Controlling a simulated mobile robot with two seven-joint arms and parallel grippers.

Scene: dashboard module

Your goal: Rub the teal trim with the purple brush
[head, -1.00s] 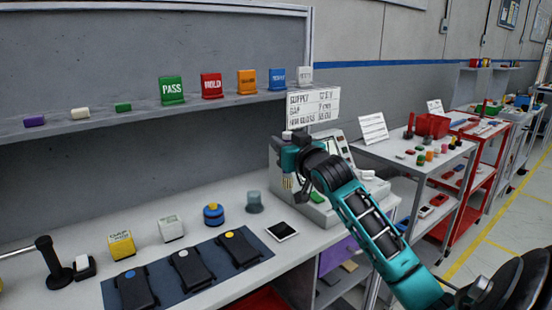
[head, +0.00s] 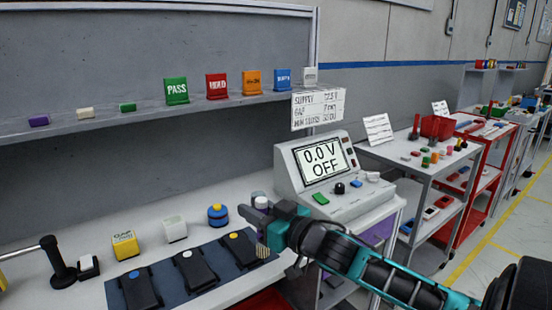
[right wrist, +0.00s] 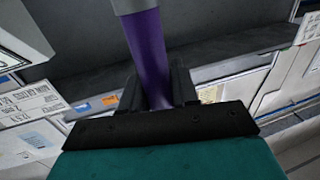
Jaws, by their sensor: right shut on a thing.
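My right gripper (head: 260,218) is shut on the purple brush, whose purple handle (right wrist: 150,55) stands between the fingers in the right wrist view. In the head view the brush's pale striped bristles (head: 262,251) point down beside the right edge of the rightmost black module with a yellow button. I cannot tell whether they touch it. I cannot make out a teal trim for sure; the modules' fine parts are too small to tell. My left gripper is not in view.
Black modules with blue (head: 134,275), white (head: 189,256) and yellow buttons lie on a dark blue mat. Yellow (head: 124,246) and white (head: 174,229) blocks and a blue round piece (head: 217,216) stand behind. The tester (head: 322,175) reads "0.0 V OFF".

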